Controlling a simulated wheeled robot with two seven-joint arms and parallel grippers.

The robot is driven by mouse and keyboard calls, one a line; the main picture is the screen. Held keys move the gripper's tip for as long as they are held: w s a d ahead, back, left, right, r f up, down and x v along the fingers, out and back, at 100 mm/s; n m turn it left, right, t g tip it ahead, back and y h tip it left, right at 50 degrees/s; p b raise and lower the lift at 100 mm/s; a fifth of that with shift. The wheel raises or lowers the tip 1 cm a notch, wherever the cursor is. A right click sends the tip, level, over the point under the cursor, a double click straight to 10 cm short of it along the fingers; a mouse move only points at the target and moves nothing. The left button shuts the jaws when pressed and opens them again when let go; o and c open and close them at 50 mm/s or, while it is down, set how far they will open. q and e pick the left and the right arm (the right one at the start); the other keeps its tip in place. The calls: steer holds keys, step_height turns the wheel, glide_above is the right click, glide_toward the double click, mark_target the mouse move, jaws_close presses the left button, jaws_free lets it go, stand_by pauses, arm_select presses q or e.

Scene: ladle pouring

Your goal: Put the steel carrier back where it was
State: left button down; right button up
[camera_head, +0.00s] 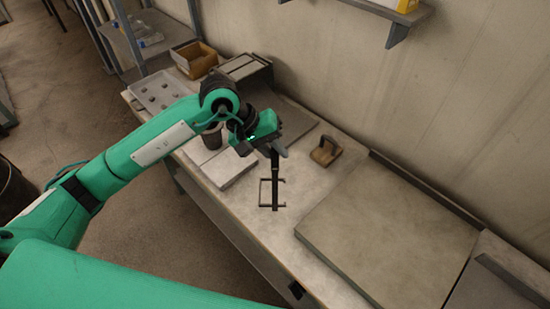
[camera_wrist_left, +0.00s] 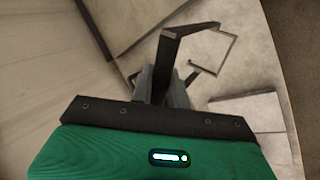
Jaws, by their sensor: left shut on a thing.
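The steel carrier (camera_head: 275,182) is a dark upright bar with a thin open rectangular frame at its lower end. My left gripper (camera_head: 277,150) is shut on its upper end, and the carrier hangs below it over the pale bench top. I cannot tell whether the frame touches the bench. In the left wrist view the carrier (camera_wrist_left: 170,48) sticks out from between the fingers of my left gripper (camera_wrist_left: 163,88), with its thin frame beyond. My right gripper is not in view.
A large grey slab (camera_head: 390,235) lies on the bench to the right. A small brown block with a handle (camera_head: 325,152) is behind the carrier. A pale slab (camera_head: 222,167), a dark cup (camera_head: 212,137) and a tray (camera_head: 143,92) with several small pieces are left.

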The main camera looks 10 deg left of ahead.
arm_select(q)
steer(key=shift+f, duration=0.4)
step_height(320, 180, down, 3)
steer(key=shift+r+p, duration=0.15)
steer(key=shift+p, duration=0.5)
steer(key=shift+f, duration=0.5)
steer(key=shift+f+b, duration=0.2)
steer(key=shift+b, duration=0.15)
steer(key=c, duration=1.4)
jaws_free()
steer(key=shift+r, duration=0.1)
steer(key=shift+o, duration=0.2)
